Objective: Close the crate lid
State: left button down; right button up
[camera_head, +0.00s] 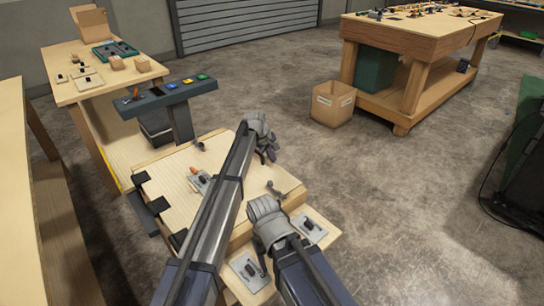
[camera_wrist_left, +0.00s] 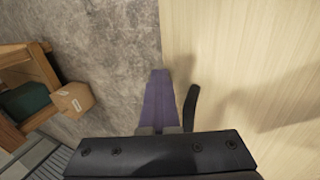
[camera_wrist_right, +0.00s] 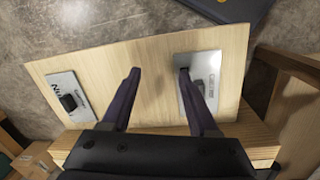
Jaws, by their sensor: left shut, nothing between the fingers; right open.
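A pale wooden panel (camera_head: 165,170), apparently the crate lid, lies about level, with dark hinge-like pieces (camera_head: 157,206) along its left edge. I cannot tell whether any gap remains under it. It also fills the right of the left wrist view (camera_wrist_left: 260,50). My left gripper (camera_head: 269,156) is shut and empty by the panel's far right edge; its arm crosses over the panel and hides part of it. A dark upright piece (camera_wrist_left: 190,107) shows beside its fingers. My right gripper (camera_wrist_right: 160,85) is open and empty above a low wooden ledge (camera_wrist_right: 155,60) in front.
The ledge carries switch plates (camera_head: 308,228). A small plate with an orange lever (camera_head: 200,180) shows on the panel. A dark console (camera_head: 168,98) with coloured buttons stands behind. A cardboard box (camera_head: 333,103) and workbench (camera_head: 420,40) stand farther back.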

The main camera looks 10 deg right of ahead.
pick_arm(q)
jog(key=shift+s+d+f, duration=0.1)
jog(key=shift+s+f, duration=0.15)
jog(key=shift+s, duration=0.15)
pick_arm(e)
jog(key=shift+f, duration=0.1)
pick_arm(q)
jog(key=shift+w+r+p, duration=0.25)
jog(key=shift+r+p, duration=0.35)
jog(key=shift+p, duration=0.55)
pick_arm(e)
jog(key=shift+w+d+r, duration=0.1)
jog(key=shift+w+r, duration=0.05)
jog(key=shift+r, duration=0.25)
jog(key=shift+w+d+r, duration=0.1)
jog(key=shift+w+r, duration=0.05)
jog(key=shift+r, duration=0.25)
pick_arm(q)
notch_tip(320, 180, up, 13)
jog(key=p, duration=1.3)
jog(key=shift+w+r, duration=0.15)
pick_arm(e)
notch_tip(320, 180, up, 13)
jog(key=shift+d, duration=0.4)
